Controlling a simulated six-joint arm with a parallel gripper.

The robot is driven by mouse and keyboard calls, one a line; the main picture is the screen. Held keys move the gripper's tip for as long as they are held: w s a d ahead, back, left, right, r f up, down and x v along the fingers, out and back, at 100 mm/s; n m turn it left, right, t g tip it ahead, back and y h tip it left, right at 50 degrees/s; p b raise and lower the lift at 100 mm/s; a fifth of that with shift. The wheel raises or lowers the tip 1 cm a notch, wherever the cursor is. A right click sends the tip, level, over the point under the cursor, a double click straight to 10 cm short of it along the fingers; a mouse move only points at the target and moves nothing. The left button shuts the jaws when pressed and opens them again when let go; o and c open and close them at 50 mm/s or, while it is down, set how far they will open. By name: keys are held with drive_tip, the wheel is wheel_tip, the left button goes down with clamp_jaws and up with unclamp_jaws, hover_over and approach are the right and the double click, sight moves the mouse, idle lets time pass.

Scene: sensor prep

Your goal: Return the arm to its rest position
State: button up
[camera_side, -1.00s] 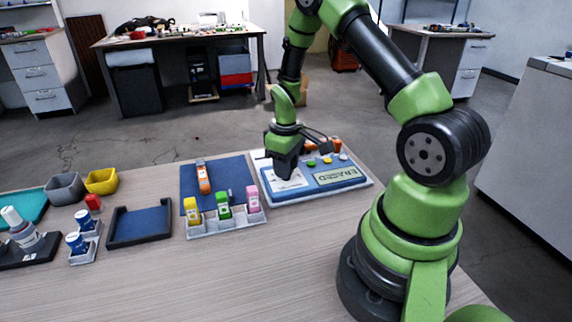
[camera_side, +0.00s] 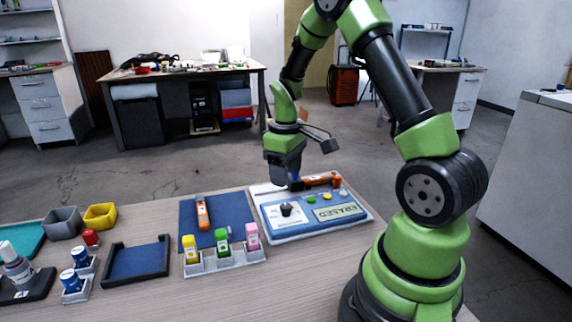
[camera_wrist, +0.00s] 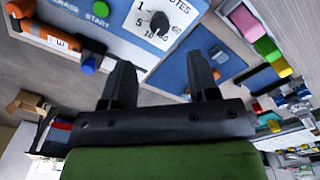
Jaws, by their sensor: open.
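My gripper (camera_side: 288,182) is open and empty above the back left part of a blue-and-white eraser device (camera_side: 290,228). Its two dark fingers (camera_wrist: 160,75) stand apart in the wrist view, with nothing between them. The device has a black dial (camera_side: 287,209), which also shows in the wrist view (camera_wrist: 160,22), marked in minutes. It also has coloured buttons and a display (camera_side: 335,212) that appears to read ERASED. My arm is bent above the table, right of the device.
An orange marker-like tool (camera_side: 322,181) lies along the device's back edge. A blue mat (camera_side: 217,220) with an orange-and-white item (camera_side: 202,213) is to the left. A rack (camera_side: 224,262) holds yellow, green and pink vials. Trays, cups and bottles fill the table's left side.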

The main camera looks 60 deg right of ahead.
drive_tip(key=shift+r, duration=0.85)
